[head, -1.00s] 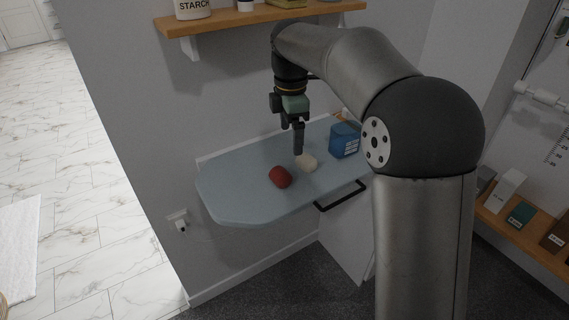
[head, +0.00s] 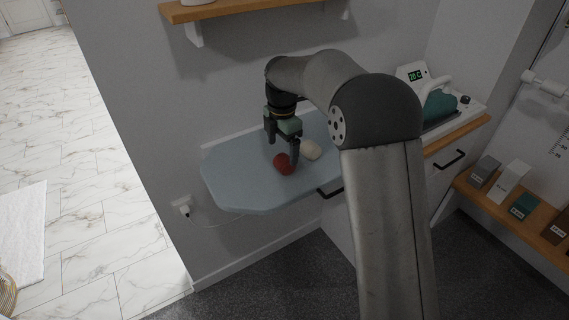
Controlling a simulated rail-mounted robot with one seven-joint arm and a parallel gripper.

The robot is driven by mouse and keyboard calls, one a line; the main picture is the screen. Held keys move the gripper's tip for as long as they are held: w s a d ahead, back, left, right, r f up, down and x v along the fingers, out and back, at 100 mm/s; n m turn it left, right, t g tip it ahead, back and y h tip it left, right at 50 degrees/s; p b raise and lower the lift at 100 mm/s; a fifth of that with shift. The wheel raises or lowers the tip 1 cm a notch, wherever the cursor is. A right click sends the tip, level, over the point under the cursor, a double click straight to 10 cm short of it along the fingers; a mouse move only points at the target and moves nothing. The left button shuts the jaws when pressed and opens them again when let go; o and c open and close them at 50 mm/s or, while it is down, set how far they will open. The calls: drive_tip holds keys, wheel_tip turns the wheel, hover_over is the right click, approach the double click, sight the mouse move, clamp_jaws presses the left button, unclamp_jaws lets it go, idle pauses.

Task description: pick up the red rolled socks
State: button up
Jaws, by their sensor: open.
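The red rolled socks (head: 283,164) lie on the blue-grey folding board (head: 232,184), as a small dark red roll. My gripper (head: 284,160) points down over the red roll, with one finger in front of its right side and the other behind or left of it. The jaws are open. Whether the fingers touch the roll cannot be told from this view. A cream rolled pair (head: 311,149) lies close to the right of the red one, just beside the front finger.
A wooden shelf (head: 236,10) is on the wall above the board. A black handle (head: 330,192) is under the board's front edge. A white device with a display (head: 415,76) stands on the right counter. The board's left part is clear.

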sight(282, 159)
wheel_tip(282, 159, down, 5)
drive_tip(key=shift+s+f+p, duration=0.1)
drive_tip(key=shift+p, duration=0.35)
drive_tip(key=c, duration=1.1)
drive_tip(key=shift+o, duration=0.2)
